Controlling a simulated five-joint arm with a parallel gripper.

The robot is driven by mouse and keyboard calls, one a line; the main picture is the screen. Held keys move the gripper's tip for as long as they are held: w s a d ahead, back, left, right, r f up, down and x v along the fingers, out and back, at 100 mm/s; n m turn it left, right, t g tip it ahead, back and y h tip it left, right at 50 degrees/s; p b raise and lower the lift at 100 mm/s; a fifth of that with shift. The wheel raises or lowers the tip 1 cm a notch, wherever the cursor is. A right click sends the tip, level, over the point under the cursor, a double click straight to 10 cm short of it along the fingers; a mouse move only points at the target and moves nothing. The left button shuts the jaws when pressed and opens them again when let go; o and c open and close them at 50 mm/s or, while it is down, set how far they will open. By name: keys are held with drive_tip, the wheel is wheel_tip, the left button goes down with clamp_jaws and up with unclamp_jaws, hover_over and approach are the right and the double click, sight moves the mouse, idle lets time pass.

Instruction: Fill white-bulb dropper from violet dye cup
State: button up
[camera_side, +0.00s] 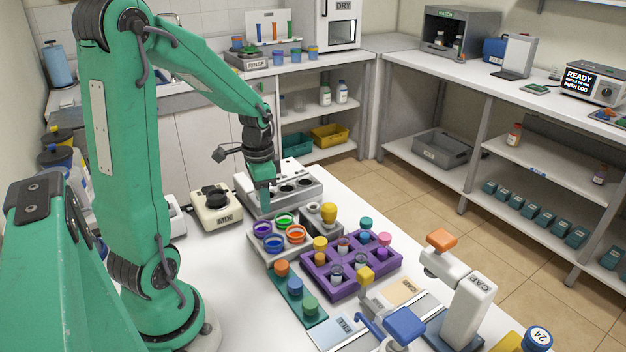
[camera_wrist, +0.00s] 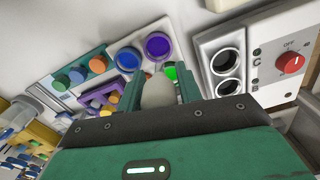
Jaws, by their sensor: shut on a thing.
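My gripper (camera_wrist: 159,88) is shut on the white-bulb dropper (camera_wrist: 158,92), whose pale bulb shows between the green fingers in the wrist view. The dropper's lower part is hidden there. In the side view my gripper (camera_side: 264,208) points down just behind the dye cups, near the block with wells. The violet dye cup (camera_side: 262,229) sits at the back left of the cup rack (camera_side: 268,252). In the wrist view the violet cup (camera_wrist: 158,46) lies beyond the fingertips. I cannot tell the dropper tip's height.
Blue (camera_side: 274,244), green (camera_side: 285,219) and orange (camera_side: 296,234) cups share the rack. The grey block with wells (camera_side: 300,199) stands behind it. A purple rack (camera_side: 378,272) with vials is at right; a green strip (camera_side: 310,320) with caps is in front. A mixer (camera_side: 215,205) stands left.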

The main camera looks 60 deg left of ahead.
sight(262, 216)
drive_tip(key=shift+s, duration=0.3)
drive_tip(key=shift+f, duration=0.1)
drive_tip(key=shift+f, duration=0.15)
drive_tip(key=shift+f, duration=0.5)
drive_tip(key=c, duration=0.4)
drive_tip(key=shift+f, duration=2.1)
idle(2.3)
idle(0.7)
